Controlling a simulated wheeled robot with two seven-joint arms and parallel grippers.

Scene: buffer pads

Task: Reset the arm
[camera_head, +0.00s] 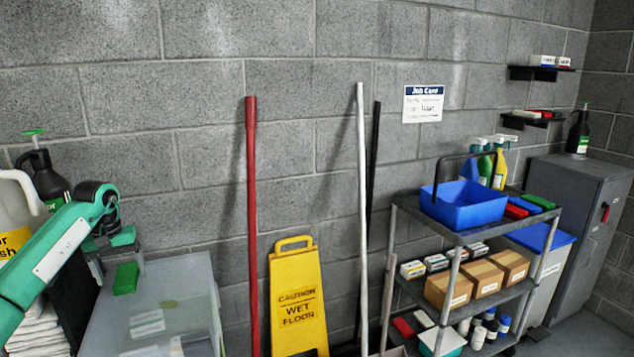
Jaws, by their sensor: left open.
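My left arm, green with dark joints, comes in from the left edge. Its gripper (118,262) is open, pointing down over the left end of a pale grey glossy worktop (185,285). A small green pad (126,279) sits just below and between the fingers at the worktop's back left. I cannot tell whether the fingers touch it. My right gripper is out of view.
Jugs and a dark bottle (45,180) stand at the left by my arm. A yellow wet floor sign (297,300), a red pole (252,220) and a white pole (362,220) lean at the wall. A grey cart (400,200) holds a blue bucket (465,208) and green and red pads.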

